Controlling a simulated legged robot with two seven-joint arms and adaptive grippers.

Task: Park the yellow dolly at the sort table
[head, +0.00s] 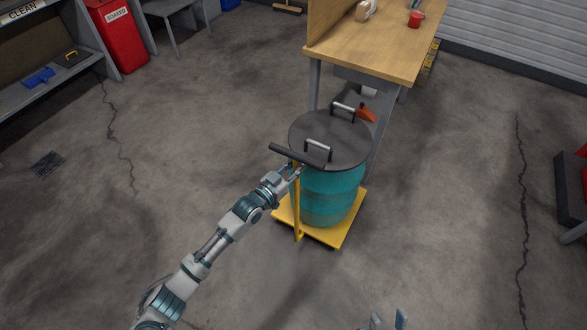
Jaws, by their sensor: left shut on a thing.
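The yellow dolly (322,236) stands on the floor in the middle of the head view, close to the near end of the wooden table (385,62), likely the sort table. A teal drum (330,193) with a dark, two-handled lid stands on the dolly. The dolly's yellow post carries a black crossbar (290,152). My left gripper (294,169) is shut on the post just below this bar. My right gripper (388,320) shows only at the bottom edge, with its fingertips apart and nothing seen between them.
A red bin (124,38) labelled SOAKED and a grey shelf (60,77) stand at the upper left. A red cup (416,18) is on the table. A floor grate (47,164) lies at left. Open cracked concrete surrounds the dolly on the left and right.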

